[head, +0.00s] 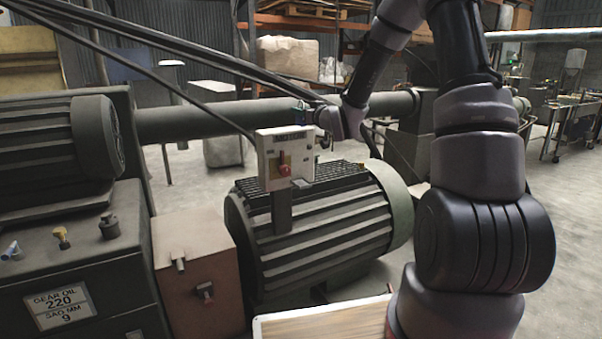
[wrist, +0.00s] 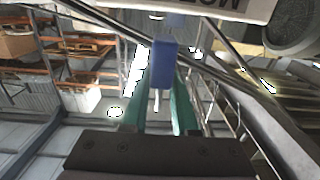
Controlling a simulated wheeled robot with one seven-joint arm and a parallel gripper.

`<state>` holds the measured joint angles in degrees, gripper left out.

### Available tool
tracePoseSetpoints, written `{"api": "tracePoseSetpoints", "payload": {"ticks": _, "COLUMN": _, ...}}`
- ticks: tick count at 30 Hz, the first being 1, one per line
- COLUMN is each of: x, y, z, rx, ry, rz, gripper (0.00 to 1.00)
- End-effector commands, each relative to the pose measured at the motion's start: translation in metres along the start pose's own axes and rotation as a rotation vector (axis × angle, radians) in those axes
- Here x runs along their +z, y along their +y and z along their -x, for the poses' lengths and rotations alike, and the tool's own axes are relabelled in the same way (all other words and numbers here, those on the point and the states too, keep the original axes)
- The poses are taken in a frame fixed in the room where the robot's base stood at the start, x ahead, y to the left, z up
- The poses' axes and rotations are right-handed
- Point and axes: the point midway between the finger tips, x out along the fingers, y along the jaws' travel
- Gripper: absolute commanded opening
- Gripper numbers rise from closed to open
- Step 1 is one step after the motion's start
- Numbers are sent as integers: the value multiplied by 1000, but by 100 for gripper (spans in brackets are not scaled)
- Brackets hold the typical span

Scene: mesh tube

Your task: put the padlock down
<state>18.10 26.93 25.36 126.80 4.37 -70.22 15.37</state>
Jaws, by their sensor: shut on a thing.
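The blue padlock (wrist: 163,64) shows in the wrist view between the teal fingers of my gripper (wrist: 162,88). The gripper is shut on it and holds it up in the air. In the head view a small blue shape just above the top of the white control box looks like the padlock (head: 301,104). My wrist is just right of and behind the box there, and the fingers are too small to make out.
The control box (head: 267,157) has a red switch (head: 284,170) and stands on a post before a ribbed motor (head: 325,232). A wooden-topped surface (head: 320,326) lies at the bottom. A machine housing (head: 75,265) fills the left. Open floor (head: 555,220) lies at right.

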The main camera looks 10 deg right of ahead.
Motion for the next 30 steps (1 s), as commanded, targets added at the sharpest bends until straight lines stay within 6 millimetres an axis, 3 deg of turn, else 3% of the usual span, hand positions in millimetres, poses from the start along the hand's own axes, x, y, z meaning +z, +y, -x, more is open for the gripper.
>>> {"api": "tracePoseSetpoints", "payload": {"ticks": 3, "x": 37, "y": -1, "z": 0, "rx": -1, "ry": -6, "rz": -5, "gripper": 0}}
{"api": "tracePoseSetpoints", "payload": {"ticks": 15, "x": 140, "y": -1, "z": 0, "rx": 0, "ry": -2, "rz": -3, "gripper": 0}}
{"api": "tracePoseSetpoints", "payload": {"ticks": 30, "x": 196, "y": -1, "z": 0, "rx": 0, "ry": -1, "rz": -2, "gripper": 0}}
